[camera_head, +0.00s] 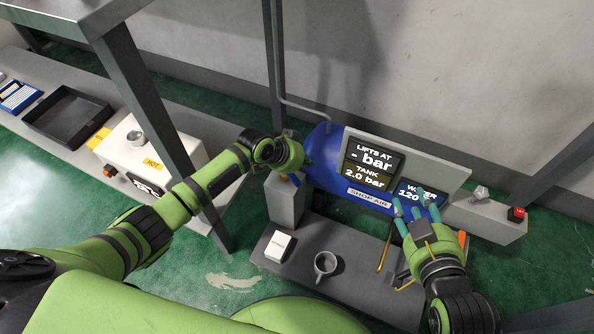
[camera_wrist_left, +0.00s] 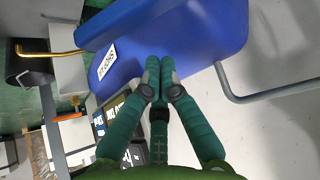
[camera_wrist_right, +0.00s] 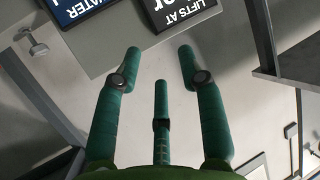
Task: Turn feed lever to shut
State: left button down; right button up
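No part is clearly labelled as the feed lever. A small grey handle (camera_head: 479,193) sits on a grey box right of the display board; a grey T-shaped handle (camera_wrist_right: 32,42) shows at the upper left in the right wrist view. My left gripper (camera_head: 300,160) is by the left end of the blue tank (camera_head: 322,158). In the left wrist view its fingers (camera_wrist_left: 159,66) are together before the tank (camera_wrist_left: 205,45), with nothing seen between them. My right gripper (camera_head: 418,203) is before the display board's lower right; in its wrist view the fingers (camera_wrist_right: 158,55) are spread and empty.
The display board (camera_head: 440,172) reads tank 2.0 bar. A red button (camera_head: 516,213) is at the far right. Frame posts (camera_head: 150,105) rise left. A brass pipe (camera_head: 386,250) stands right.

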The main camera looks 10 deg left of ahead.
aim_at(290, 177)
pick_arm(q)
jog(key=shift+s+a+f+b, duration=0.2)
jog(key=shift+s+a+f, duration=0.15)
jog(key=shift+s+a, duration=0.2)
jog(key=shift+s+a+f+b, duration=0.15)
jog(key=shift+s+a+f, duration=0.2)
jog(key=shift+s+a, duration=0.15)
pick_arm(e)
notch_tip(290, 177, up, 6)
jog(key=w+a+t+y, duration=0.1)
jog(key=a+t, duration=0.1)
jog(key=t, duration=0.1)
jog(key=shift+w+f+n, duration=0.15)
jog(key=shift+f+n, duration=0.05)
jog(key=shift+n, duration=0.1)
pick_arm(q)
jog(key=shift+d, duration=0.1)
